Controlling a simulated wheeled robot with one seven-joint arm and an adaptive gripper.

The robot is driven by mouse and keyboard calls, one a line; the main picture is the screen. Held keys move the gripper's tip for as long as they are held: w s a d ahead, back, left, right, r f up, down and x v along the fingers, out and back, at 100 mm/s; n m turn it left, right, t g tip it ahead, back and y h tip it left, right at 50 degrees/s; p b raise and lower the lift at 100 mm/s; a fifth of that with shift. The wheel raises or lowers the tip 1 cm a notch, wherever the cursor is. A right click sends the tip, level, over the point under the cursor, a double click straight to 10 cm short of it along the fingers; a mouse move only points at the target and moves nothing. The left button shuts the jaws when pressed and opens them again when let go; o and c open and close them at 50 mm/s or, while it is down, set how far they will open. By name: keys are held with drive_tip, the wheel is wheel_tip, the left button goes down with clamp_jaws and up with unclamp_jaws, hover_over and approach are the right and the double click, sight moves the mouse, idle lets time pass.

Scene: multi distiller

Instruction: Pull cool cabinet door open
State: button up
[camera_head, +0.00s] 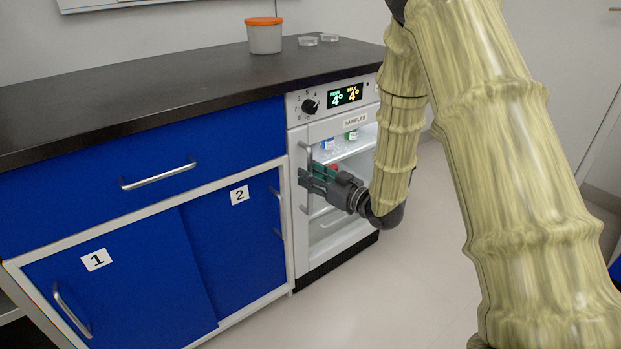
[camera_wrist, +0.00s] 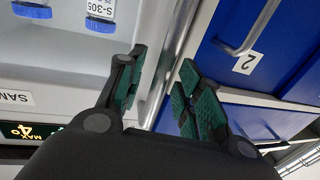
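The cool cabinet (camera_head: 341,122) is white, with a "SAMPLES" label and lit shelves behind its see-through door (camera_head: 328,232). The door looks shut in the head view. Its upright handle (camera_head: 308,152) runs along the left edge. My gripper (camera_head: 306,181) is at the middle of the handle and hides part of it. In the wrist view, my gripper (camera_wrist: 164,78) has its two green-padded fingers apart. A light metal strip passes behind the gap between them.
Blue cupboards (camera_head: 130,270), marked 1 and 2, stand left of the cabinet, with bar handles. A dark countertop (camera_head: 180,88) runs above and carries an orange-lidded tub (camera_head: 264,38). Sample bottles (camera_head: 327,144) stand inside the cabinet. The floor (camera_head: 400,270) in front is clear.

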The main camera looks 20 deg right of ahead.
drive_tip(key=shift+w+a, duration=0.25)
drive_tip(key=shift+w, duration=0.15)
clamp_jaws()
